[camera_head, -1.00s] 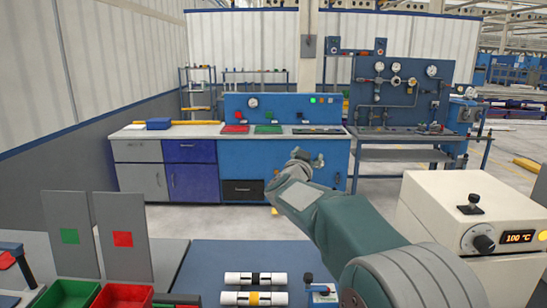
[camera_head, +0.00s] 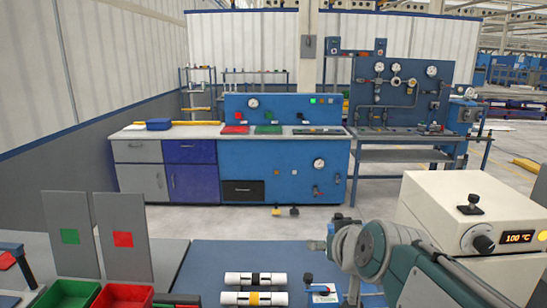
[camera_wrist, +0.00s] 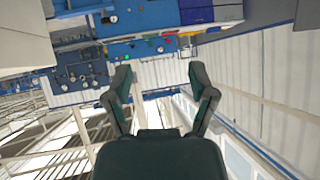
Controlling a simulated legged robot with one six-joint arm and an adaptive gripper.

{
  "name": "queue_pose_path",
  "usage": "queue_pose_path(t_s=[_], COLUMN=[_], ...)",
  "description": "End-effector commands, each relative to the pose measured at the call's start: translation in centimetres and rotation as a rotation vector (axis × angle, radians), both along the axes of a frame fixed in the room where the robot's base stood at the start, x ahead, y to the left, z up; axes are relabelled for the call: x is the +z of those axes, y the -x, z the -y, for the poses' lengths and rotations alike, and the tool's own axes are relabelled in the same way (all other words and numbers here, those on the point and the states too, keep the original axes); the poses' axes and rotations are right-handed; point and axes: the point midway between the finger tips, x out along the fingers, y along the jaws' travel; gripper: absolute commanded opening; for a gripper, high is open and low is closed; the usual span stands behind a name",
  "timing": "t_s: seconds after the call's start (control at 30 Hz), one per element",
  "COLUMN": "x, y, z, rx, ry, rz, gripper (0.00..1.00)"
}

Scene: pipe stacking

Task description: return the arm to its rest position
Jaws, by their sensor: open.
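My gripper (camera_wrist: 160,80) is open in the wrist view, with its two dark fingers apart and nothing between them. The wrist view is upside down and looks across the hall to the walls and roof. In the head view my arm is folded low at the right, in front of the white heater box (camera_head: 460,215); I cannot make out the fingers clearly there. Two white pipes lie side by side on the blue mat (camera_head: 215,262), one with a black band (camera_head: 238,279) and one with a yellow band (camera_head: 236,297). My arm is apart from both.
A small blue clamp (camera_head: 312,287) stands right of the pipes, close to my arm. A green bin (camera_head: 65,296) and a red bin (camera_head: 122,297) are at the left, with upright grey panels behind. A blue workbench (camera_head: 270,165) stands farther back across open floor.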

Motion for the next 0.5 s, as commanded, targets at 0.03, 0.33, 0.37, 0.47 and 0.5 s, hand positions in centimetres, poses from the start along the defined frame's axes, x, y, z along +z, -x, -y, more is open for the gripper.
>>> queue_pose_path(t_s=[0.03, 0.33, 0.37, 0.47, 0.5], x=[-0.9, -7.8, -8.3, -9.7, -10.0], y=[2.0, 13.3, 14.2, 16.4, 16.9], z=[0.5, 3.9, 4.2, 5.0, 5.2], rx=[-0.001, -0.063, -0.072, -0.097, -0.104], ry=[0.013, 0.108, 0.117, 0.139, 0.143], rz=[-0.044, -0.35, -0.374, -0.436, -0.45], gripper=[0.72, 0.72, 0.72, 0.72, 0.72])
